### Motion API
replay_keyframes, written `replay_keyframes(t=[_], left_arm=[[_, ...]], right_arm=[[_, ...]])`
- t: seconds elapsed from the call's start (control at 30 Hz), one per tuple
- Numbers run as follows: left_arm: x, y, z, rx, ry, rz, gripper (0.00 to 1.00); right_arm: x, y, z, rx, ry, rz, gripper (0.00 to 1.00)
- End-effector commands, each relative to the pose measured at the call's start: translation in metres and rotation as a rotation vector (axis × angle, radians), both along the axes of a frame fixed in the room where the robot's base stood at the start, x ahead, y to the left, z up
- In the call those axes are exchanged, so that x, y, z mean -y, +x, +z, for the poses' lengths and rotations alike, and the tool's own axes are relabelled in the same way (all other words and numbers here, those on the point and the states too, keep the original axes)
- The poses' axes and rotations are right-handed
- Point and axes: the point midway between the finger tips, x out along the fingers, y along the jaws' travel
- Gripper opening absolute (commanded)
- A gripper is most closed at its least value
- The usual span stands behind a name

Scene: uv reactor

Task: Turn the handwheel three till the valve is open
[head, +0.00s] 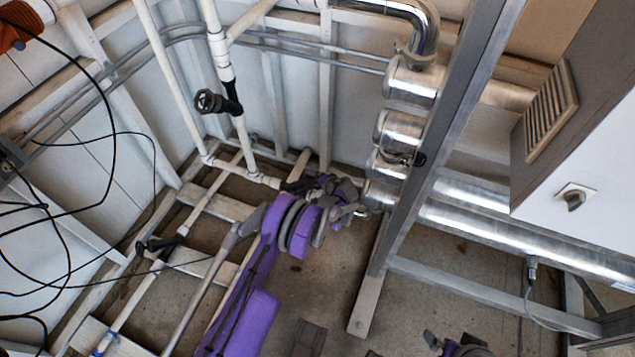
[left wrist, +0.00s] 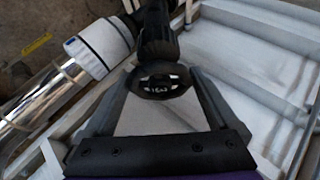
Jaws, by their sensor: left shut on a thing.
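In the left wrist view, a black handwheel (left wrist: 160,80) with a round, labelled end sits between the fingers of my left gripper (left wrist: 163,92). The gripper is shut on it. In the head view my left gripper (head: 318,186) is low near the back wall, at the end of my purple arm. It largely hides the held handwheel there. No number is legible, so I cannot tell which handwheel is three, nor how far the valve is open. Part of my right arm shows at the bottom edge; its jaws are unclear.
Another black handwheel (head: 208,102) sits on the upright white pipe, and a further one (head: 150,245) on the low pipe at left. Silver cylinders (head: 412,80) and a slanted metal post (head: 430,150) stand right of my left gripper. Black cables (head: 60,215) hang at left.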

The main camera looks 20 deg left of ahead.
Motion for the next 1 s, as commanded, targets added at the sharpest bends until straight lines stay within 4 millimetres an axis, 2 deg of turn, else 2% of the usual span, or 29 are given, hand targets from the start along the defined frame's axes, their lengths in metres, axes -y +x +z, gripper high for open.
replay_keyframes(t=[0.1,0.4,0.7,1.0], left_arm=[[0.001,0.001,-0.003,0.078,0.005,0.077,0.38],[0.001,0.001,-0.002,0.278,0.016,0.276,0.38],[0.001,0.001,-0.001,0.437,0.024,0.435,0.38],[0.001,0.001,0.0,0.523,0.028,0.523,0.38]], right_arm=[[0.0,0.002,-0.011,-0.002,0.0,0.0,1.0],[0.0,0.005,-0.027,-0.003,0.0,0.0,1.0],[0.0,0.006,-0.031,-0.002,0.0,0.0,1.0],[0.0,0.006,-0.032,-0.002,0.0,0.0,1.0]])
